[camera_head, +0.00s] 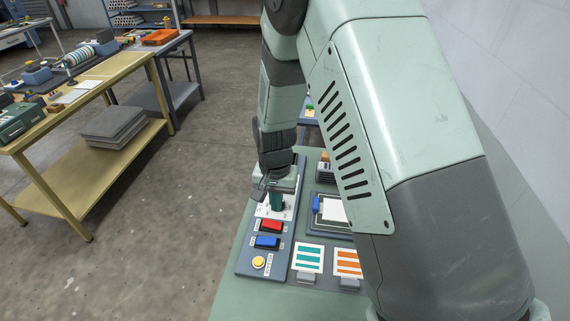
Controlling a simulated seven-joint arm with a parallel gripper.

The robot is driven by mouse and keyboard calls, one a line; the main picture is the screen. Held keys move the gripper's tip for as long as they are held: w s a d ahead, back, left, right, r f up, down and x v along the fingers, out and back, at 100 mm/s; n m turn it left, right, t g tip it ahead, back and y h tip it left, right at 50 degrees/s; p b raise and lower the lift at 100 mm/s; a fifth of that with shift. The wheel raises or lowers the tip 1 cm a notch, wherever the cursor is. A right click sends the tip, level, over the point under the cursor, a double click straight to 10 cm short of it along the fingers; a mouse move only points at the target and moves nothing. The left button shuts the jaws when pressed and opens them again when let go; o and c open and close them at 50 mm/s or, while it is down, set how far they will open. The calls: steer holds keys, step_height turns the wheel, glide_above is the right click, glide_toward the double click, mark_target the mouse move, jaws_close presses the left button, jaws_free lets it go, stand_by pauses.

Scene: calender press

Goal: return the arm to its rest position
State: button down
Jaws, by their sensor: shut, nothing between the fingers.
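My gripper (268,186) points down over the upper part of a grey control panel, at the end of my pale green arm. It is shut with nothing between its fingers. A dark green upright lever or handle (277,201) stands on a white plate just below and beside the fingertips. I cannot tell whether the fingers touch it. My large arm link covers the right half of the view and hides part of the bench.
A yellow workbench (110,70) stands left, across open floor (180,220).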

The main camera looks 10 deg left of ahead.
steer(key=s+d+r+t, duration=0.1)
steer(key=d+r, duration=0.4)
steer(key=r, duration=0.6)
steer(key=s+d+r+t, duration=0.1)
steer(key=s+d+r, duration=0.1)
steer(key=d+r, duration=0.65)
steer(key=s+d+r+t, duration=0.1)
steer(key=s+d+r, duration=0.3)
steer(key=s+r, duration=0.3)
steer(key=s+d+r+t, duration=0.2)
steer(key=s+d+r, duration=0.2)
steer(key=s+r, duration=0.3)
steer(key=s, duration=0.3)
steer(key=shift+r+t, duration=0.15)
steer(key=shift+t, duration=0.15)
steer(key=shift+w, duration=0.1)
